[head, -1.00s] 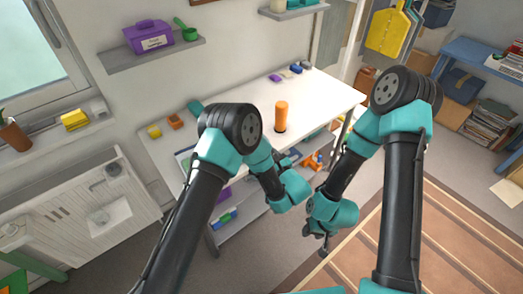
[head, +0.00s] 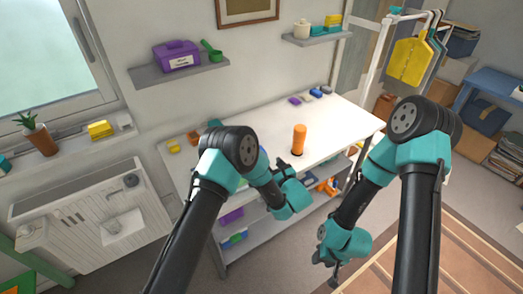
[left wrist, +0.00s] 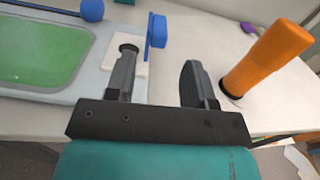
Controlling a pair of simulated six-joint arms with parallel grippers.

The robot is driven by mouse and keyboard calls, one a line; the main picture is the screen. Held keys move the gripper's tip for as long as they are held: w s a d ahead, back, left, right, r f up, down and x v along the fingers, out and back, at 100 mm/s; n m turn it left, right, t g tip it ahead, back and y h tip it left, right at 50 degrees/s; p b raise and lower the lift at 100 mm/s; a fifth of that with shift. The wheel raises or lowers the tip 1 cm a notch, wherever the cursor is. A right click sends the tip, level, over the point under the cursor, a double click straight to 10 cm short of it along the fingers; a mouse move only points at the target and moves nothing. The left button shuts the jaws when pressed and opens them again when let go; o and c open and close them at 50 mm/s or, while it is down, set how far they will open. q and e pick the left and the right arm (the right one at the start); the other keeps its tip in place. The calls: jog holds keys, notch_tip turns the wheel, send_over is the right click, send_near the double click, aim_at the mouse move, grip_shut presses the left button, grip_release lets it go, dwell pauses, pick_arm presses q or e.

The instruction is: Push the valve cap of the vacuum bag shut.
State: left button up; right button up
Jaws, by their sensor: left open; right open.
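The vacuum bag (left wrist: 62,88), pale with green contents, lies on the white table at the left of the left wrist view. A white square patch (left wrist: 112,68) sits at its right end, with the blue valve cap (left wrist: 157,30) standing up beside it, seemingly open. My left gripper (left wrist: 160,68) is open and empty; its left finger overlaps the patch and the cap shows beyond the gap between the fingers. I cannot tell whether it touches. In the head view my left gripper (head: 284,166) is at the table's front edge and my arm hides most of the bag. My right gripper (head: 333,268) is low in front of the table.
An orange cylinder (left wrist: 268,58) stands on the table right of my left gripper; it also shows in the head view (head: 299,140). Small coloured items line the table's back edge. The table (head: 345,120) is clear on the right. Shelves below hold items.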

pick_arm(q)
jog(key=x, duration=1)
jog(key=shift+w+a, duration=0.15)
jog(key=shift+w, duration=0.1)
jog(key=c, duration=0.8)
jog(key=shift+s+a+n, duration=0.2)
jog(key=shift+a+n, duration=0.2)
jog(key=shift+n, duration=0.65)
jog(key=shift+s+a+n, duration=0.2)
jog(key=shift+a+n, duration=0.25)
jog(key=shift+n, duration=0.6)
jog(key=o, duration=0.8)
